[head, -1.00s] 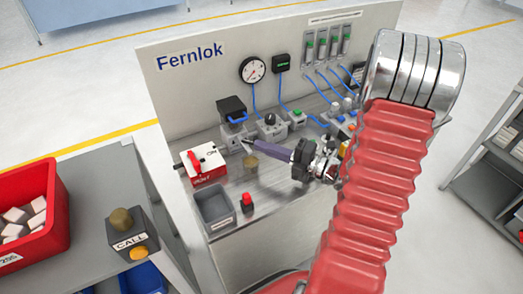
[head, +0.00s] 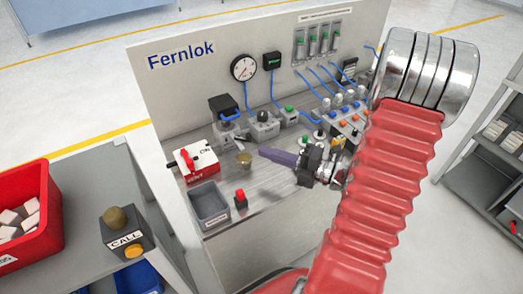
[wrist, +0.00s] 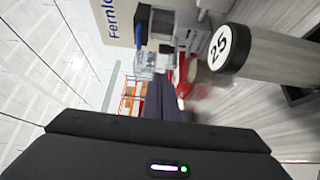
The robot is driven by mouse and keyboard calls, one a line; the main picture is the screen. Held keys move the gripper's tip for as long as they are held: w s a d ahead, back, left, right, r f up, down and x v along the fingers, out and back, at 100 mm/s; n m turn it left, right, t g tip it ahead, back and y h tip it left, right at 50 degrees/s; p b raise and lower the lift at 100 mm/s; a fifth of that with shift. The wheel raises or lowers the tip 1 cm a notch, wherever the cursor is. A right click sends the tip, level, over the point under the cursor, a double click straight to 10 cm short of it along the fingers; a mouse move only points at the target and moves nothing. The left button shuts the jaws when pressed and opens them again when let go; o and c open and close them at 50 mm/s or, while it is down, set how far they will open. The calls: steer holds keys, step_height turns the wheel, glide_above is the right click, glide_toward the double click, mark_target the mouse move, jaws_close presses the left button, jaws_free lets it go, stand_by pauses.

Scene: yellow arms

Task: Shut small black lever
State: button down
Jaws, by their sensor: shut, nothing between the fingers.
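A grey box (head: 228,132) stands on the steel bench below the blue-handled unit. A small dark piece (head: 241,142) sticks out at its front right and may be the black lever; it is too small to tell its position. My gripper (head: 262,151) is shut and empty, with its dark purple fingers pointing left. Its tips are a short way right of that piece, apart from it, above the bench. In the wrist view the fingers (wrist: 160,98) are blurred together, and the lever cannot be made out clearly.
A white box with a red handle (head: 193,160) stands left of my gripper. A brass-coloured knob (head: 243,159) is close to the fingertips. A grey bin (head: 209,205) and a red button (head: 240,198) are in front. A black-knobbed box (head: 263,123) stands behind.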

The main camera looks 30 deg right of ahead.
steer(key=s+d, duration=0.4)
steer(key=d, duration=0.2)
steer(key=shift+d, duration=0.3)
steer(key=shift+a, duration=0.1)
steer(key=s+a+r+n+g+h, duration=0.1)
steer(key=s+a+n+g, duration=0.2)
steer(key=a+n+g, duration=0.5)
steer(key=s+a+r+n+g+h, duration=0.1)
steer(key=s+a+n+h, duration=0.15)
steer(key=a+n, duration=0.65)
steer(key=s+a+r+n+g+h, duration=0.1)
steer(key=s+a+r+n+g, duration=0.3)
steer(key=n, duration=0.9)
steer(key=r+n+t+h, duration=0.1)
steer(key=r+n+h, duration=0.1)
steer(key=n, duration=0.3)
steer(key=r+n+t+h, duration=0.1)
steer(key=n+h, duration=0.1)
steer(key=n, duration=0.4)
steer(key=r+n+t+h, duration=0.1)
steer(key=r+n+h, duration=0.1)
steer(key=n, duration=0.4)
steer(key=shift+w+a+r+t, duration=0.1)
steer(key=shift+a+r+t, duration=0.25)
steer(key=shift+a+t, duration=0.05)
